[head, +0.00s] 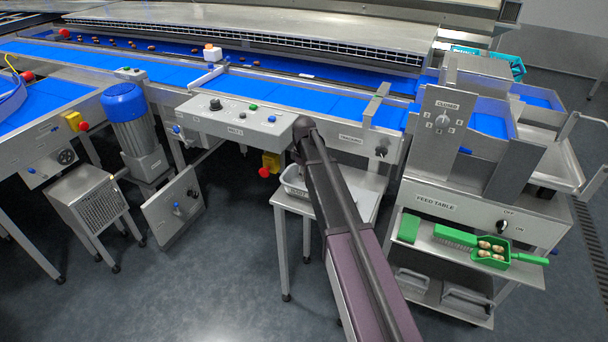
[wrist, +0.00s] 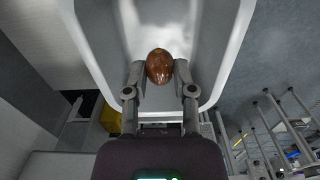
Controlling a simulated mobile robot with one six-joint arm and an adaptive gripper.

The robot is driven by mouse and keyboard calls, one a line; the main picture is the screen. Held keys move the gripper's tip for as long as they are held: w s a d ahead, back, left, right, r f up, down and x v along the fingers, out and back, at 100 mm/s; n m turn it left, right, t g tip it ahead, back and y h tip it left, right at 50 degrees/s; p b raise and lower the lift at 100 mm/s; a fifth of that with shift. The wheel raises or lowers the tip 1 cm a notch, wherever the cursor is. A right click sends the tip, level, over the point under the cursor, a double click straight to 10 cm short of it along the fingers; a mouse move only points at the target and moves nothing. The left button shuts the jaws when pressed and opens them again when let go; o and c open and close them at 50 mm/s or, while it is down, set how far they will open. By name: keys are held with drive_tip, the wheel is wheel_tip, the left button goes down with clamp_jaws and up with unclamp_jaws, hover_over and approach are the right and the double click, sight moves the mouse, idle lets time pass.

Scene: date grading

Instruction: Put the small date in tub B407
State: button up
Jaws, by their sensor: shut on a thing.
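A brown, glossy date (wrist: 159,64) is held between the two fingertips of my gripper (wrist: 160,75) in the wrist view. A white tub (wrist: 228,62) lies beneath and beyond the date, its rim running around it; the part of its inside that shows looks empty. The date appears over the tub's near end, but its height above the tub is hard to tell. In the head view a light tub (head: 291,183) with a small label stands on a steel stand, partly behind my arm. The label is too small to read surely. My gripper is hidden in the head view.
The conveyor's control box (head: 240,119) is close by my arm. Several dates (head: 113,42) lie on the far blue belt. At right, the feed table (head: 440,197) has a green scoop (head: 493,252) with dates in it. Open floor (head: 230,260) lies at front left.

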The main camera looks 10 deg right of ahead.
sight(304, 184)
drive_tip(key=shift+f+b, duration=2.4)
drive_tip(key=shift+f, duration=0.05)
idle(2.2)
drive_tip(key=o, duration=0.8)
drive_tip(key=shift+r, duration=0.2)
wheel_tip(304, 184, up, 16)
drive_tip(key=p, duration=1.6)
drive_tip(key=shift+f, duration=0.1)
